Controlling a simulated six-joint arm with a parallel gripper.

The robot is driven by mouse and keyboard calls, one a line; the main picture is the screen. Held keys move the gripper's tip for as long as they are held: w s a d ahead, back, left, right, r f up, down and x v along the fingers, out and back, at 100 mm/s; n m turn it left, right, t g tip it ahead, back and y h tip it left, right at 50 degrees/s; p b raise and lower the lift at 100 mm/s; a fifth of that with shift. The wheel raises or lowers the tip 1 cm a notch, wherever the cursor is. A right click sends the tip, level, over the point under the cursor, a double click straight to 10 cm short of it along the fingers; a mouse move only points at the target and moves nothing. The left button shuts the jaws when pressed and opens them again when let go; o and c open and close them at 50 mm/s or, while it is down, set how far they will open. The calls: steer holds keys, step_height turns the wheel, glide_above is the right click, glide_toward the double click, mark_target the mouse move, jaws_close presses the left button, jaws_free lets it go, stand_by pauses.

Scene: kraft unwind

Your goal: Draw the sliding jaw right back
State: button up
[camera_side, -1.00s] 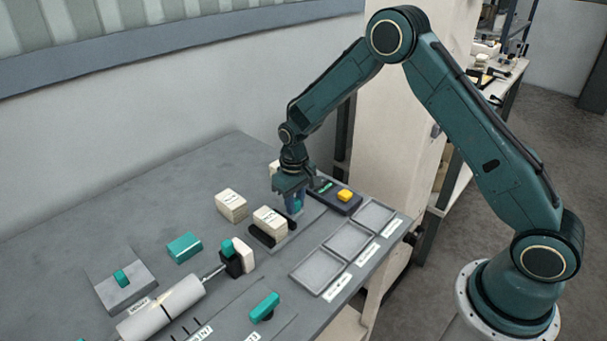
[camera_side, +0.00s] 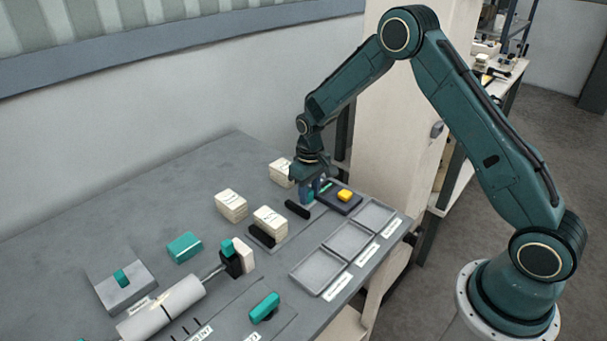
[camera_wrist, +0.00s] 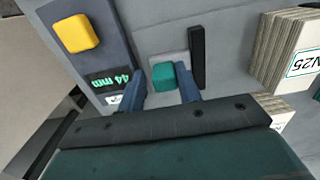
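The sliding jaw shows as a black bar (camera_side: 297,209) in the side view, standing apart from the paper stack (camera_side: 270,220) and the other black jaw (camera_side: 261,236). It also shows in the wrist view (camera_wrist: 197,57), with a teal grip block (camera_wrist: 163,76) beside it. My gripper (camera_side: 317,191) is low at the gauge, its blue fingers on either side of the teal block in the wrist view (camera_wrist: 161,84). The exact finger contact is hard to see.
The gauge's dark panel (camera_side: 331,200) with a yellow button (camera_side: 344,195) and a green "44 mm" display (camera_wrist: 111,79) is close beside my fingers. Another stack (camera_side: 281,172) stands behind my gripper, one (camera_side: 231,205) to the left. Empty trays (camera_side: 349,239) line the front.

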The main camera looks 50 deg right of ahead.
mark_target(310, 191)
steer(key=shift+r, duration=0.2)
step_height(310, 191, up, 14)
steer(key=shift+f, duration=0.25)
stand_by(0.4)
steer(key=s+a+r+t, duration=0.3)
steer(key=s+r, duration=1.1)
steer(key=s+a+r+t, duration=0.1)
steer(key=s+a+t, duration=0.1)
steer(key=s, duration=1.5)
steer(key=shift+s+t, duration=0.3)
steer(key=shift+s, duration=0.05)
